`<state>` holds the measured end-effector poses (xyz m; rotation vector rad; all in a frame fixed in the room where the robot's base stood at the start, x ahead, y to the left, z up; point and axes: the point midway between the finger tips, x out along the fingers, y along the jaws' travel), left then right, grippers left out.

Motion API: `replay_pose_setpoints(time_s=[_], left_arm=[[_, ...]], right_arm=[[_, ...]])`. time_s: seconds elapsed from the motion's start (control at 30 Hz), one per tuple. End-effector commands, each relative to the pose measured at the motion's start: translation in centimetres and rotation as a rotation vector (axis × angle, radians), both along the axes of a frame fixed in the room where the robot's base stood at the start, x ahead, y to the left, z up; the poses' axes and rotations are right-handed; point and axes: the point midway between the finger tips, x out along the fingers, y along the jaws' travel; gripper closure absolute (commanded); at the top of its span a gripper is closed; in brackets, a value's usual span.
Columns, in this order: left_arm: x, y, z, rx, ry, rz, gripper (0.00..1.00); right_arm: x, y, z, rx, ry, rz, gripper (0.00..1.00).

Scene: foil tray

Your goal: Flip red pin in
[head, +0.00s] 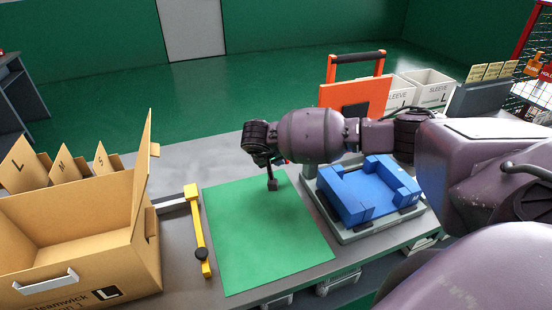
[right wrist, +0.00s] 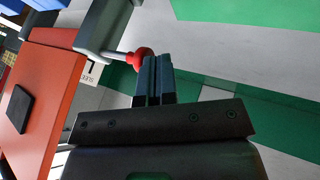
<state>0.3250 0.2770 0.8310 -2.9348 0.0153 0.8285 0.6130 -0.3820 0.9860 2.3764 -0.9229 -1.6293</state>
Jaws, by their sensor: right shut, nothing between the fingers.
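The red pin (right wrist: 137,59) shows in the right wrist view as a red knob at the end of a short grey rod (right wrist: 98,50). It is immediately left of my right gripper's fingertips (right wrist: 157,62); I cannot tell whether they touch it. In the head view my right gripper (head: 272,186) points down over the far right part of the green mat, with its fingers shut and empty. Only a small red bit (head: 285,160) shows behind the wrist there; the rest is hidden by my arm. My left gripper is not in view.
A blue fixture (head: 352,205) on a grey base stands right of the green mat (head: 265,245). An orange panel (head: 345,95) with a black handle stands behind it. A yellow bar (head: 198,230) and an open cardboard box (head: 80,235) are at the left. The mat is clear.

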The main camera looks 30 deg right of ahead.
Motion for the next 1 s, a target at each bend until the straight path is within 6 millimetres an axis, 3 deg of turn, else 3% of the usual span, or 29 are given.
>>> replay_pose_setpoints(time_s=[0.17,0.5,1.0], left_arm=[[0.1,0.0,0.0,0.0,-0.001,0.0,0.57],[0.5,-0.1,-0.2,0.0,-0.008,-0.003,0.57],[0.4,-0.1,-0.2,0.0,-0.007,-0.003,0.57]], right_arm=[[0.0,-0.2,0.0,-0.001,0.0,0.0,1.0],[-0.8,-3.5,0.0,-0.002,0.0,-0.002,1.0],[-0.8,-3.4,0.1,-0.003,0.0,-0.006,1.0]])
